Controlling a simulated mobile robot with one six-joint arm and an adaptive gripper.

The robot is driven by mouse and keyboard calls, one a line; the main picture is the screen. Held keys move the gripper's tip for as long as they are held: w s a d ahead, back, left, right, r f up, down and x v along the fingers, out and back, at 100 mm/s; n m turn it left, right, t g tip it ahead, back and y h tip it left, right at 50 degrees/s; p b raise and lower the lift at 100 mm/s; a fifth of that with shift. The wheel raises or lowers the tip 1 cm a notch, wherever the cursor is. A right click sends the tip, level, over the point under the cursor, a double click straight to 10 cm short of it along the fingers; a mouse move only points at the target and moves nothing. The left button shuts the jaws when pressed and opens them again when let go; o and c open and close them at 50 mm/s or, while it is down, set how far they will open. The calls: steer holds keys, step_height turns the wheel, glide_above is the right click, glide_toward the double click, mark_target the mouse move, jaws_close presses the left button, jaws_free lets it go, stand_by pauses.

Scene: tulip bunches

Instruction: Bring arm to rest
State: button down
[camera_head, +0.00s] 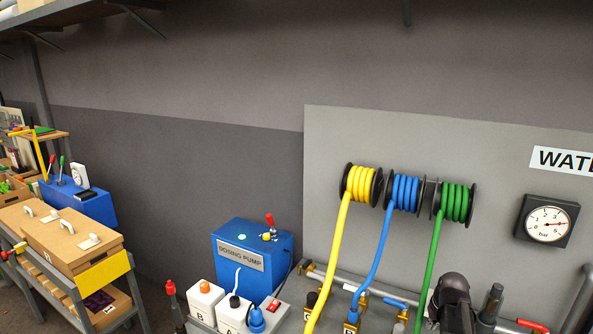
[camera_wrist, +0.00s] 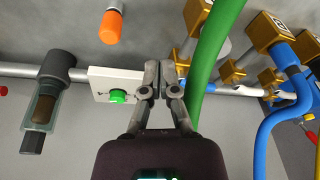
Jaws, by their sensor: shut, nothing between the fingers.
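My gripper (camera_wrist: 166,76) shows in the wrist view with its two fingers together and nothing between them. Its fingertips are beside a white plate with a green button (camera_wrist: 117,97) and a thick green hose (camera_wrist: 208,62). I cannot tell whether the fingers touch either one. In the head view a dark part of my arm shows at the bottom edge, right of the green hose (camera_head: 431,260); the fingertips are not visible there.
Yellow (camera_head: 331,255), blue (camera_head: 377,255) and green hoses hang from wall reels. Brass fittings (camera_wrist: 270,32), a pipe (camera_wrist: 75,74) and an orange-capped part (camera_wrist: 111,27) crowd the gripper. A blue dosing pump (camera_head: 252,255) and a cart (camera_head: 138,290) stand left. The upper wall is clear.

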steer(key=s+a+n+g, duration=0.1)
steer(key=s+a, duration=0.3)
steer(key=a, duration=0.9)
steer(key=s+a+n+g, duration=0.1)
steer(key=s+a, duration=0.3)
steer(key=a, duration=0.9)
steer(key=shift+f+n+g, duration=0.3)
steer(key=shift+w+a, duration=0.1)
